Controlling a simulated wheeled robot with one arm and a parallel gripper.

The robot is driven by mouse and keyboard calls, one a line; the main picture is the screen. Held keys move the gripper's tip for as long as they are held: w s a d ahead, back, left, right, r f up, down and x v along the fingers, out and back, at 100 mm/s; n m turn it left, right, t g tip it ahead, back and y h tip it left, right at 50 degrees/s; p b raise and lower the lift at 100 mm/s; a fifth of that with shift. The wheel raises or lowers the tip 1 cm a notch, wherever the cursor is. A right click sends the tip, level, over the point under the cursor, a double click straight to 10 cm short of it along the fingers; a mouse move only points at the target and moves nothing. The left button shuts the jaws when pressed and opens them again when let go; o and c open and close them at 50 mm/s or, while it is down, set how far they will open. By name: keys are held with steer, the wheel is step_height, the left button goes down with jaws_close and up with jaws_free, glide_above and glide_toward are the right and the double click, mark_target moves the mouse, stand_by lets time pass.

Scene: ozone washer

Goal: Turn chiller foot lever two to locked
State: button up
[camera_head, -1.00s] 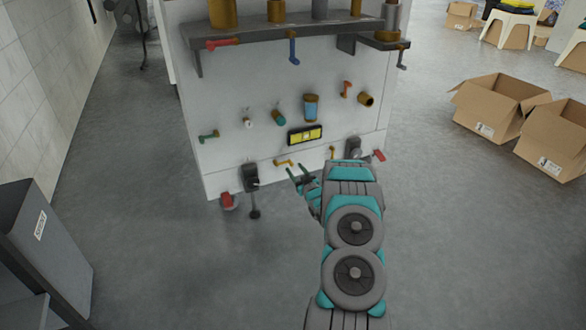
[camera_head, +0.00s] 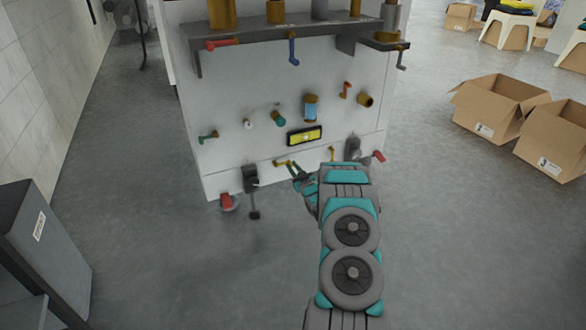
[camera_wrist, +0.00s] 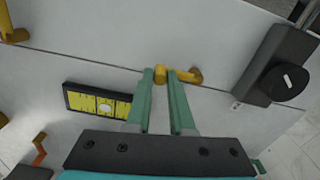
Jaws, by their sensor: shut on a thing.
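A small yellow lever (camera_head: 282,162) sits low on the front of the white cabinet (camera_head: 240,145), right of a black box-shaped fitting. The same lever shows in the wrist view (camera_wrist: 193,76), its bent arm running sideways at the fingertips. My gripper (camera_head: 295,169) is at this lever, its green fingers close together around part of it, also seen in the wrist view (camera_wrist: 165,74). The fingertips hide part of the lever. A second yellow lever (camera_head: 332,153) is farther right, partly behind my arm. I see no readable number on either lever.
A black fitting (camera_head: 250,178) with a hanging rod and a red lever (camera_head: 228,201) are low at the left. Another red lever (camera_head: 379,156) is at the right. A yellow-faced panel (camera_head: 305,135) is above. Open boxes (camera_head: 497,100) stand right; the floor between is clear.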

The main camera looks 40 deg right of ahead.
jaws_close()
steer(key=shift+m, duration=0.3)
steer(key=w+a+f+m+p, duration=0.1)
steer(key=a+f+m, duration=0.4)
steer(key=m, duration=1.2)
steer(key=shift+w+a+f+p, duration=0.15)
steer(key=shift+f+p, duration=0.15)
steer(key=shift+p, duration=0.4)
steer(key=shift+m, duration=0.3)
steer(key=o, duration=0.7)
jaws_free()
steer(key=shift+o, duration=0.2)
